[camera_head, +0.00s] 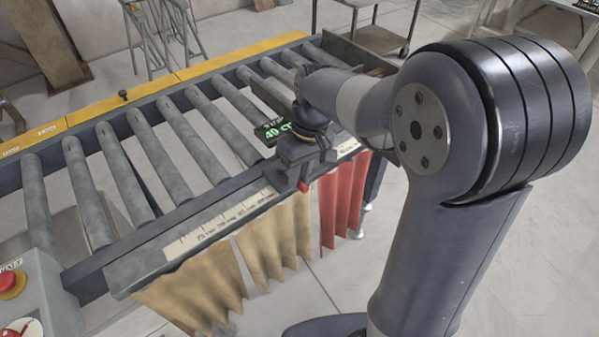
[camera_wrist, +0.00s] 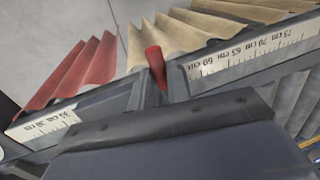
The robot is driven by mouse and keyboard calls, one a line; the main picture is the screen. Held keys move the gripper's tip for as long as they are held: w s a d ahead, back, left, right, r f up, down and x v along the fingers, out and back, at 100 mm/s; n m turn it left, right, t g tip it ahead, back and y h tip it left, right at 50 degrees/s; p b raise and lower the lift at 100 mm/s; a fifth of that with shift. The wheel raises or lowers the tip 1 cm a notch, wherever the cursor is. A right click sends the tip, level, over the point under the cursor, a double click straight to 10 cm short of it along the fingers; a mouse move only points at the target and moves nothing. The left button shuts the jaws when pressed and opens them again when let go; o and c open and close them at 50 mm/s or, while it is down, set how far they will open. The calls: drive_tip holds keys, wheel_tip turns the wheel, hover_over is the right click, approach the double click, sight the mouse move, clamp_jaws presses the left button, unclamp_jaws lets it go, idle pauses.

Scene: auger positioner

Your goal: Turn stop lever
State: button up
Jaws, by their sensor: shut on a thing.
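The stop lever is a small red handle (camera_head: 304,188) at the front edge of the conveyor, by the ruler rail. In the wrist view the red lever (camera_wrist: 155,62) stands at the top middle, between two grey pieces. My gripper (camera_head: 302,176) reaches down at the rail and is shut on the lever. Its dark body hides much of the stop carriage in the head view, and the exact contact is hard to see. A small display with green digits (camera_head: 272,130), reading about 40, sits just left of my wrist.
A white ruler strip (camera_head: 215,222) runs along the front rail. Tan curtains (camera_head: 205,285) and a red curtain (camera_head: 343,200) hang below it. Steel rollers (camera_head: 160,165) lie behind. A control box with a red button (camera_head: 12,283) stands at the lower left.

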clamp_jaws()
drive_tip(key=shift+a, duration=0.1)
drive_tip(key=a+m, duration=0.1)
drive_tip(key=m, duration=0.2)
drive_tip(key=a+m+t, duration=0.1)
drive_tip(key=m, duration=0.2)
drive_tip(key=s+a+m+p, duration=0.1)
drive_tip(key=a+m, duration=0.1)
drive_tip(key=m, duration=0.1)
drive_tip(key=shift+s+a+t, duration=0.1)
drive_tip(key=shift+t, duration=0.2)
drive_tip(key=m, duration=0.1)
drive_tip(key=a+m, duration=0.1)
drive_tip(key=m, duration=0.1)
drive_tip(key=a+m, duration=0.1)
drive_tip(key=shift+w+m+t+p, duration=0.35)
drive_tip(key=shift+m+t+p, duration=0.05)
drive_tip(key=shift+w+a+m+t+h, duration=0.15)
drive_tip(key=shift+w+a+m, duration=0.25)
drive_tip(key=shift+m, duration=0.65)
drive_tip(key=shift+w+a+m+t+h, duration=0.15)
drive_tip(key=shift+w+a+m, duration=0.2)
drive_tip(key=shift+m, duration=0.7)
drive_tip(key=o, duration=0.8)
unclamp_jaws()
drive_tip(key=shift+c, duration=0.2)
